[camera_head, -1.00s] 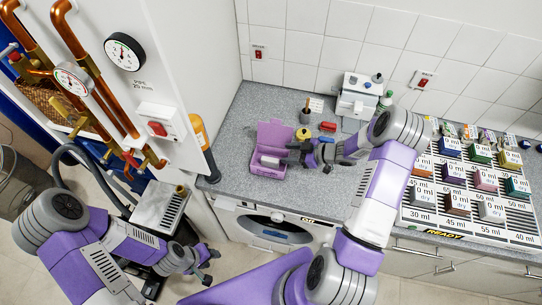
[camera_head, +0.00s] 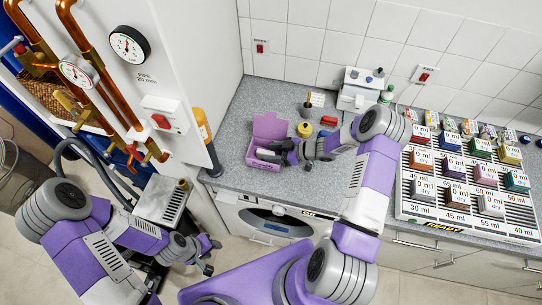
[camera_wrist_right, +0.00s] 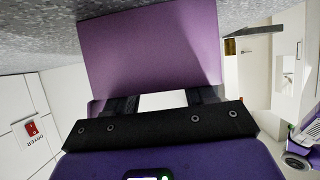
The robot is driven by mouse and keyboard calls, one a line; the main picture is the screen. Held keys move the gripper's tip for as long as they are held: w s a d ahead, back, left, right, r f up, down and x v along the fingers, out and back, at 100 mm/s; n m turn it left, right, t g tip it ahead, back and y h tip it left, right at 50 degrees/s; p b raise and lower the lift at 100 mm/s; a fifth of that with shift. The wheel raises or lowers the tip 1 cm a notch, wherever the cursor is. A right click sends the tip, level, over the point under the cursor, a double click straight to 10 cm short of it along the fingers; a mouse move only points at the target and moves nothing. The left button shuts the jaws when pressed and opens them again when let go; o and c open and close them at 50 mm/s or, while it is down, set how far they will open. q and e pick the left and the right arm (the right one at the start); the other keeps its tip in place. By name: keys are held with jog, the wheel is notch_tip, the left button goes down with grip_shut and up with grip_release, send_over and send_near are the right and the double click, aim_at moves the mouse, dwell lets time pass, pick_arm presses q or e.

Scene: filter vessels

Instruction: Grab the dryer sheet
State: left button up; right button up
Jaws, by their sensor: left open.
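The dryer sheet shows as a white piece (camera_wrist_right: 162,102) in the right wrist view, between the two dark fingers of my right gripper (camera_wrist_right: 165,101). It lies in an open purple box (camera_head: 270,127) on the grey counter, whose raised lid (camera_wrist_right: 150,50) fills the upper middle of the wrist view. In the head view my right gripper (camera_head: 272,153) is at the box opening and hides most of the sheet. Its fingers are apart with white between them; whether they press on it cannot be told. My left gripper (camera_head: 207,257) is open and empty, low in front of the cabinet.
A yellow-topped item (camera_head: 304,129) and a red block (camera_head: 329,121) stand right of the box. A labelled tray (camera_head: 408,205) of coloured blocks fills the counter's right. A white wall panel with pipes and gauges (camera_head: 128,45) rises at left. A washer (camera_head: 275,226) is below.

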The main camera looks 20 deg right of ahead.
jog(key=shift+s+d+f, duration=0.2)
jog(key=shift+s+f, duration=0.05)
jog(key=shift+f, duration=0.2)
jog(key=shift+s+d+f, duration=0.15)
jog(key=shift+s+f, duration=0.1)
jog(key=shift+f, duration=0.2)
jog(key=c, duration=0.7)
jog(key=shift+w+r, duration=0.1)
grip_shut()
